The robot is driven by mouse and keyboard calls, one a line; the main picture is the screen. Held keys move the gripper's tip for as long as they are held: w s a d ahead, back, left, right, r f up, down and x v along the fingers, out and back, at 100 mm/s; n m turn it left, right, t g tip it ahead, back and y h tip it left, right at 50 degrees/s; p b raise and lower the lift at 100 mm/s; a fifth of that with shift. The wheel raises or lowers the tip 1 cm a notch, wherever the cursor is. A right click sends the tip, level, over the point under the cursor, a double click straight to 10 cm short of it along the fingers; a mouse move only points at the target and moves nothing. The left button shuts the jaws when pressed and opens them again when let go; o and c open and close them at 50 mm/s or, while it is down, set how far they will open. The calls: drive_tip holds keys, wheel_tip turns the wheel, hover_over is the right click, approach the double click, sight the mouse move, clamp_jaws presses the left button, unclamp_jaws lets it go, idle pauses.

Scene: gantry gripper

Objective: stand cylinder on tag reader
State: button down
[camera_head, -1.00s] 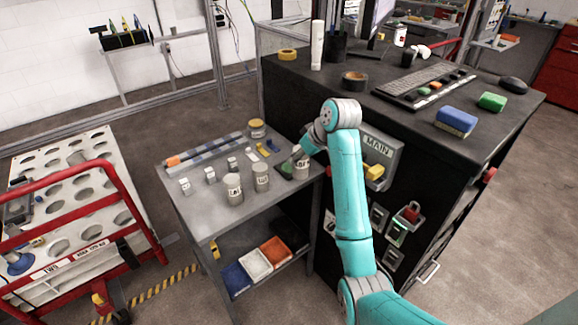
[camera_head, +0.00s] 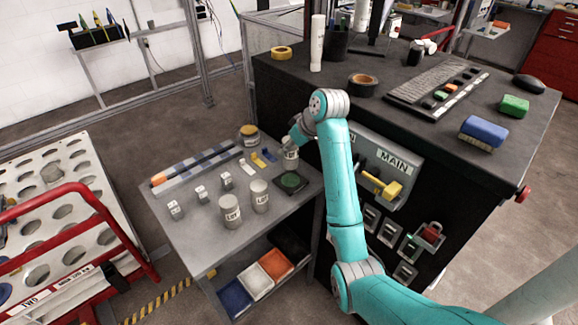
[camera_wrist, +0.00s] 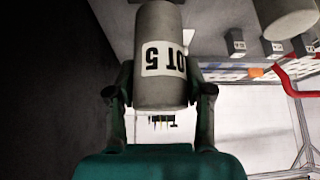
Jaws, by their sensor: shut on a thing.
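A grey cylinder with a white label (camera_head: 291,160) is held upright in my gripper (camera_head: 292,146), which is shut on it. In the wrist view the same cylinder (camera_wrist: 160,85) sits between the two fingers (camera_wrist: 160,98), its label reading "OT 5" with the rest cut off. The tag reader, a dark square pad with a green disc (camera_head: 291,180), lies on the grey side table. The cylinder appears just above and behind the disc in the head view; its exact height over the pad cannot be told.
Two similar labelled canisters stand left of the reader (camera_head: 230,211) (camera_head: 259,196). A black cabinet with a MAIN panel (camera_head: 393,168) stands close on the right.

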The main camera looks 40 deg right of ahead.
sight(291, 163)
drive_tip(key=shift+f, duration=3.2)
drive_tip(key=shift+c, duration=2.3)
unclamp_jaws()
drive_tip(key=shift+f, duration=0.15)
